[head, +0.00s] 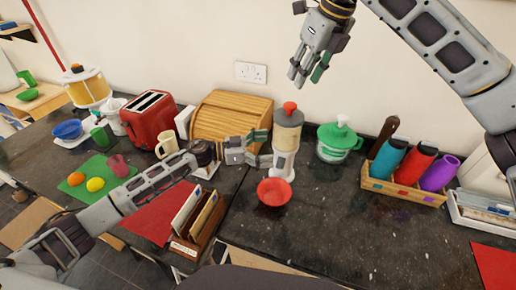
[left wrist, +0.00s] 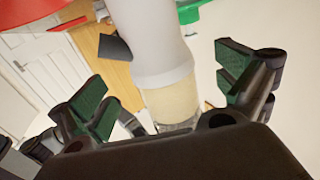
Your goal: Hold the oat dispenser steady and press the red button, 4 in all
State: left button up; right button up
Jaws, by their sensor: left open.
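The oat dispenser (head: 286,138) stands upright on the dark counter, with a white base, a pale clear body and a grey collar. Its red button (head: 290,107) is on top. A red bowl (head: 274,192) sits in front of its base. My left gripper (head: 262,146) is open at the dispenser's left side, at body height. In the left wrist view the dispenser (left wrist: 160,60) shows between the spread green-padded fingers (left wrist: 165,85), with visible gaps. My right gripper (head: 309,76) hangs above and slightly right of the button, fingers down, clear of it; its opening is unclear.
A wooden bread box (head: 229,112) stands behind my left gripper. A green-lidded jar (head: 338,140) is right of the dispenser. A letter rack (head: 190,228) stands below my left forearm. A cup crate (head: 402,189) is further right. The counter right of the bowl is clear.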

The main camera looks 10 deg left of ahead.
aim_at(285, 146)
pick_arm(q)
jog(key=shift+x, duration=3.1)
jog(key=c, duration=1.4)
jog(key=shift+c, duration=0.5)
pick_arm(e)
jog(key=shift+c, duration=0.5)
grip_shut()
